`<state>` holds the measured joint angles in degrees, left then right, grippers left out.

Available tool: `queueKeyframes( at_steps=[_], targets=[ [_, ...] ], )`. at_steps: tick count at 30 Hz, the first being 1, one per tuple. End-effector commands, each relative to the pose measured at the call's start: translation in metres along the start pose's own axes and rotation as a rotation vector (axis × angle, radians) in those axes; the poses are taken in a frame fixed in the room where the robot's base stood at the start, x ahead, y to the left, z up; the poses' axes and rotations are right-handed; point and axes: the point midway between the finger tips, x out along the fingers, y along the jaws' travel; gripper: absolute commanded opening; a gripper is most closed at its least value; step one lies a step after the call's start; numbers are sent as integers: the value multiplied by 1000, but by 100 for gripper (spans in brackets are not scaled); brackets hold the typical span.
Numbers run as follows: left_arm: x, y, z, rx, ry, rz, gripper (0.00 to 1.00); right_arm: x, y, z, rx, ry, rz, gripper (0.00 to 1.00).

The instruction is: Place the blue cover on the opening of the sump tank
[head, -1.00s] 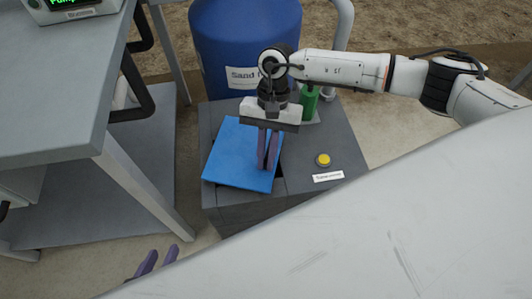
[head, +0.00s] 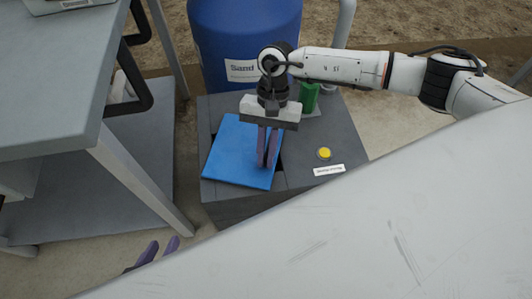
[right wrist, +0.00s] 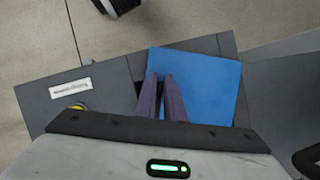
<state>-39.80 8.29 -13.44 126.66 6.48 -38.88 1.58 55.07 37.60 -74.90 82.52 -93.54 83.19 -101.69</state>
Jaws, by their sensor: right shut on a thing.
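The blue cover (head: 232,152) is a flat square plate on the left part of the grey sump tank's top (head: 322,130). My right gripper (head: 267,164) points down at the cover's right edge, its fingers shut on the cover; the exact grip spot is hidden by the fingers. In the right wrist view the cover (right wrist: 208,85) lies beside and under the fingers (right wrist: 163,78). A dark strip of the opening (right wrist: 136,66) shows along the cover's edge there. My left gripper (head: 160,252) shows only its purple fingertips, apart and empty, low in the head view.
A yellow button (head: 324,153) and a white label (head: 329,170) are on the tank top. A green object (head: 309,97) stands at its back edge. A blue sand filter drum (head: 243,35) stands behind. A grey bench (head: 55,85) is at the left.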

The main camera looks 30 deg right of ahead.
Motion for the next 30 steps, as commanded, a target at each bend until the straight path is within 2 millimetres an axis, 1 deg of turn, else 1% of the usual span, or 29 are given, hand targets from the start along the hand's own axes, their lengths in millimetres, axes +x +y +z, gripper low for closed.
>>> queueKeyframes(
  at_steps=[10, 11, 12, 14, 15, 23, 29, 30],
  targets=[
    [5, -1, 6, -1, 0, 0, 31, 6, -1, -3, -1, 1, -2, 0],
    [5, -1, 5, -1, 0, 0, 31, 6, -1, -3, -1, 1, -2, 12],
    [4, -1, 5, -1, 0, 0, 31, 5, -1, -3, -1, 1, -2, 19],
    [4, -1, 5, -1, 0, 0, 31, 5, 0, -3, -1, 1, -2, 29],
    [4, -1, 5, -1, 0, 0, 31, 5, 0, -3, 0, 1, -2, 31],
    [5, -1, 5, 0, -1, 1, 31, 6, 0, -3, 1, 0, 1, 31],
    [7, 6, -4, 17, -35, 24, 31, 6, 0, -3, 1, 0, 1, 31],
    [4, 5, -2, 12, -33, 19, 31, -7, 0, -3, 1, 3, -3, 31]
  ],
)
